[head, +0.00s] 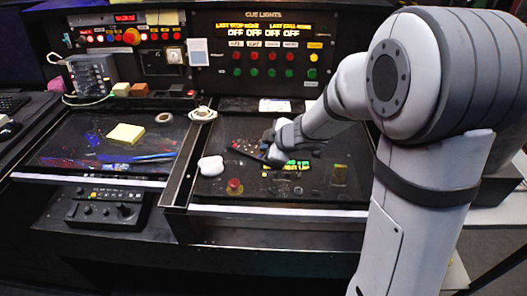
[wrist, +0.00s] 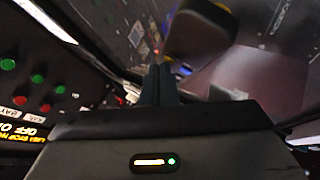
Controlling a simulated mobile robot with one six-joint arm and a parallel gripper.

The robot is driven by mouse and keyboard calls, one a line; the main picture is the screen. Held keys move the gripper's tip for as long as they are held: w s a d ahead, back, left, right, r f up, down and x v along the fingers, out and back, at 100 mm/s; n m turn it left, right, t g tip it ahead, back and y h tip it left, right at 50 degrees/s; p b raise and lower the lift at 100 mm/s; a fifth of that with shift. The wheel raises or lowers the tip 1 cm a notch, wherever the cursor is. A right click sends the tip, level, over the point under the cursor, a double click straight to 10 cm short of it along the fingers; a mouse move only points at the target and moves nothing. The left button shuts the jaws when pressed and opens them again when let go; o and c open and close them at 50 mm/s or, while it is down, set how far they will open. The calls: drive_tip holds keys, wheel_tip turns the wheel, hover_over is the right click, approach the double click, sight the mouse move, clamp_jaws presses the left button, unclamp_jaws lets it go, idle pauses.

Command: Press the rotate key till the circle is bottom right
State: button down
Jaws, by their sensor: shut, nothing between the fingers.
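My gripper (head: 266,152) reaches in from the right over the dark right-hand desk panel. In the wrist view my gripper's dark fingers (wrist: 160,70) are together, with nothing between them. A dark strip with small red and pale dots (head: 247,150) lies by the fingertips; I cannot tell whether they touch it. A small patch of green and yellow blocks (head: 288,166) shows just below my gripper, partly covered by it. I cannot make out a rotate key or a circle. In the wrist view a blurred dark and yellowish object (wrist: 200,32) stands close beyond the fingers.
The cue lights panel (head: 262,53) with red and green buttons stands behind the desk. A red button (head: 234,186) and a white lump (head: 211,166) are left of my gripper. A yellow pad (head: 125,134) lies on the left panel (head: 60,140). A raised dark rim separates the panels.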

drive_tip(key=shift+r+p, duration=0.75)
drive_tip(key=shift+p, duration=0.2)
wheel_tip(320, 180, up, 5)
drive_tip(key=p, duration=0.5)
drive_tip(key=shift+p, duration=0.3)
